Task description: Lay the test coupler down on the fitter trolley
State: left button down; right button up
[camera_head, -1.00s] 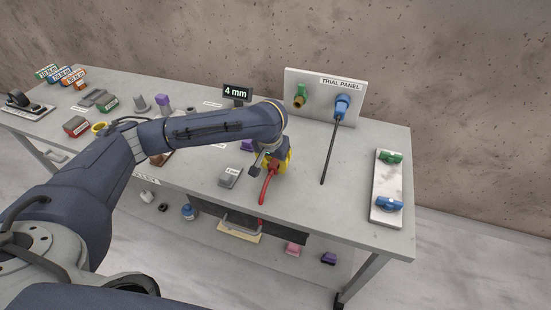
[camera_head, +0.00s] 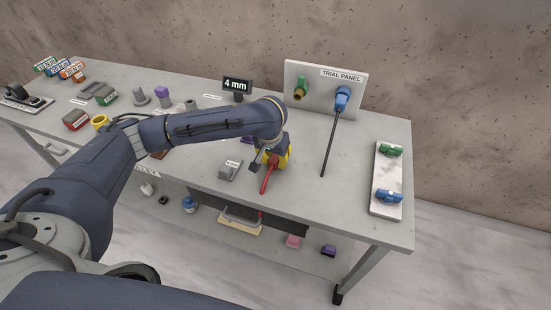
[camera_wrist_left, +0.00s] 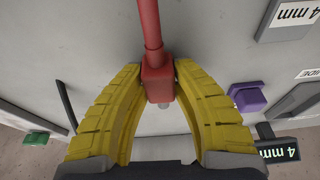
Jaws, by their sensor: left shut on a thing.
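My left gripper (camera_head: 275,158), with yellow fingers, is shut on a red piece that I take to be the test coupler (camera_head: 268,177). The left wrist view shows its red block (camera_wrist_left: 158,82) between the fingertips, with a red rod or hose running up out of the picture. The grey-topped fitter trolley (camera_head: 310,205) is below it. The held piece is over the trolley's front middle; I cannot tell whether it touches the top. My right gripper is not in view.
A grey block (camera_head: 229,170) lies just left of the held piece. Behind stand the trial panel (camera_head: 345,106), with green and blue fittings and a hanging black hose (camera_head: 329,148), and a "4 mm" display (camera_head: 237,85). A pale plate (camera_head: 386,175) lies right. The top between hose and plate is clear.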

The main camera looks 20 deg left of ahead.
pick_arm(q)
jog(key=shift+f, duration=0.5)
jog(key=c, duration=1.1)
grip_release()
